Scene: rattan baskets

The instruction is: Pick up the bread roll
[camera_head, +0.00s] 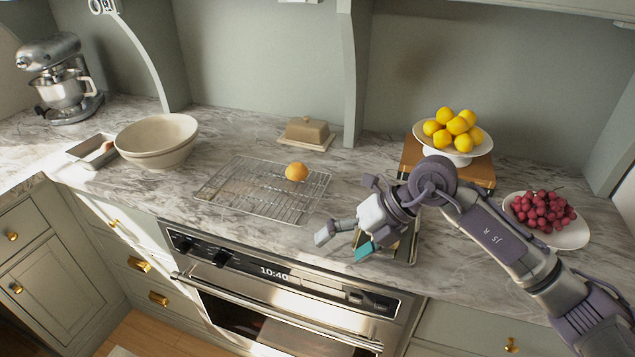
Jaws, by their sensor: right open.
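A small golden-brown bread roll (297,172) sits on the wire cooling rack (235,203), toward the rack's right back part. My right gripper (343,243) comes in from the right over the marble counter near its front edge. It is open and empty, in front of the roll and a little to its right, apart from it. My left gripper is not in view.
A cream bowl (158,141) and a loaf pan (91,151) stand left of the rack. A covered butter dish (305,133) is behind it. A lemon stand (453,143) and a plate of grapes (541,217) are at the right. A tray lies partly under my right gripper.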

